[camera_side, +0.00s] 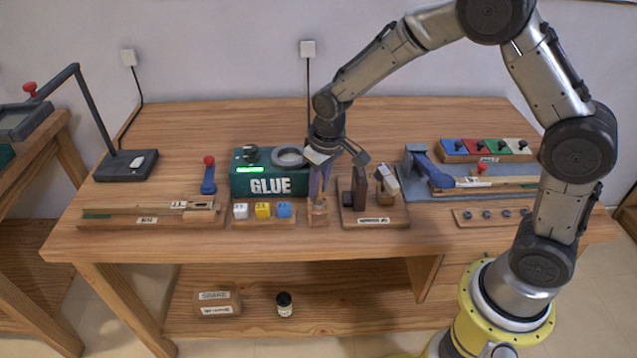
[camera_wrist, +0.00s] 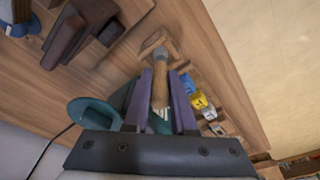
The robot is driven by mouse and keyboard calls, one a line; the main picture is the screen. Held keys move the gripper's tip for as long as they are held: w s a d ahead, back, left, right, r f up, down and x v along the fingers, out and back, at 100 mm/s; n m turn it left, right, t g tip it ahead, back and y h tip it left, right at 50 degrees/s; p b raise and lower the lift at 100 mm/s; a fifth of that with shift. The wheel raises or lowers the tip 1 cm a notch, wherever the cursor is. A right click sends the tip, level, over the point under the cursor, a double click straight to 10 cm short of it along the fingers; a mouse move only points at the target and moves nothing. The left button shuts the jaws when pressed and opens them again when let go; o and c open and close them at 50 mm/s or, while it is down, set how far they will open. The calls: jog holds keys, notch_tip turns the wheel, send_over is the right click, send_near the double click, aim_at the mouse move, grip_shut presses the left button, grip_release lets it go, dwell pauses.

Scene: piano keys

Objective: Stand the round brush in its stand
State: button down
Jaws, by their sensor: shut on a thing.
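The round brush (camera_wrist: 160,88) has a wooden handle and a grey ferrule. My gripper (camera_wrist: 161,100) is shut on its handle, with a purple finger on each side. In the side view my gripper (camera_side: 319,188) points down just above the small wooden brush stand (camera_side: 318,217) at the middle front of the bench. The stand also shows in the wrist view (camera_wrist: 148,46), as a small square wooden frame. The brush's ferrule end is at the stand's opening. The bristles are hidden, and I cannot tell how deep they sit.
A green glue machine (camera_side: 262,184) stands just behind and left of the stand. White, yellow and blue cubes (camera_side: 263,210) sit in a tray to its left. A wooden block with dark upright pieces (camera_side: 372,214) is close on the right. The bench's front edge is near.

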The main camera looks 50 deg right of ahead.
jog(key=shift+f, duration=0.8)
dwell(0.8)
dwell(0.3)
jog(key=shift+c, duration=1.3)
grip_release()
jog(key=shift+r, duration=3.5)
